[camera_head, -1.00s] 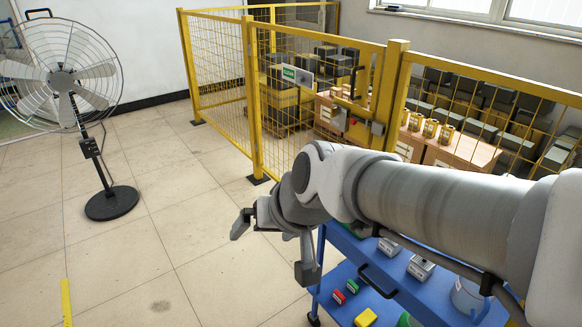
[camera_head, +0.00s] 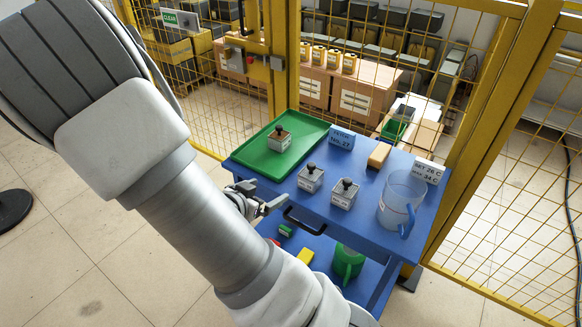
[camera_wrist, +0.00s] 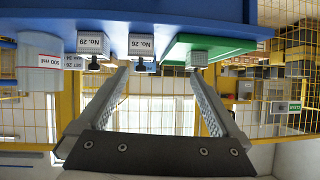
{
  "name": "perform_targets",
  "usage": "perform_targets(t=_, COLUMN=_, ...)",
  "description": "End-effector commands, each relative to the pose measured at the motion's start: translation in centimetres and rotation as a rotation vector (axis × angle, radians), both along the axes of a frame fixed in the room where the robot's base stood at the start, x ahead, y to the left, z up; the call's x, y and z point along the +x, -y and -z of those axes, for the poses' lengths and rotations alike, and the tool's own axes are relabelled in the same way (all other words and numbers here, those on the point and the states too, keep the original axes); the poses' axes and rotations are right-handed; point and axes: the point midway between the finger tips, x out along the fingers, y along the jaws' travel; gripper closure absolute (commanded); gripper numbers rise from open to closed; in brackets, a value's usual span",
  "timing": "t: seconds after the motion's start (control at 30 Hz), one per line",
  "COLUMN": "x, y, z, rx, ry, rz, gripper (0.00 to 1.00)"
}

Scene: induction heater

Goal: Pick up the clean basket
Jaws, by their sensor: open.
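No thing in view is plainly marked as the clean basket, and I cannot tell which one it is. On the blue cart (camera_head: 262,178) stand two small grey boxes with black knobs, a left one (camera_head: 310,180) and a right one (camera_head: 344,196). In the wrist view, upside down, they read No. 26 (camera_wrist: 141,46) and No. 29 (camera_wrist: 83,45). A third knobbed box (camera_head: 279,141) sits on a green tray (camera_head: 300,128). My gripper (camera_head: 272,204) is open and empty beside the cart's near left edge. Its spread fingers show in the wrist view (camera_wrist: 157,75), apart from the boxes.
A clear beaker (camera_head: 401,200), a wooden block (camera_head: 379,155) and a blue labelled box (camera_head: 341,139) stand on the cart. A green cup (camera_head: 348,262) is on its lower shelf.

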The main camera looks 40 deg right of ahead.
Motion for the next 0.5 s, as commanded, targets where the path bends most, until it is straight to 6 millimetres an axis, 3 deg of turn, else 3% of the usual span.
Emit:
perform_targets(t=0.2, x=-1.7, y=2.0, z=-0.2, rx=-0.132, ry=-0.01, rz=0.073, gripper=0.0)
perform_targets(t=0.5, x=-0.5, y=7.0, z=2.2, rx=-0.138, ry=-0.011, rz=0.082, gripper=0.0)
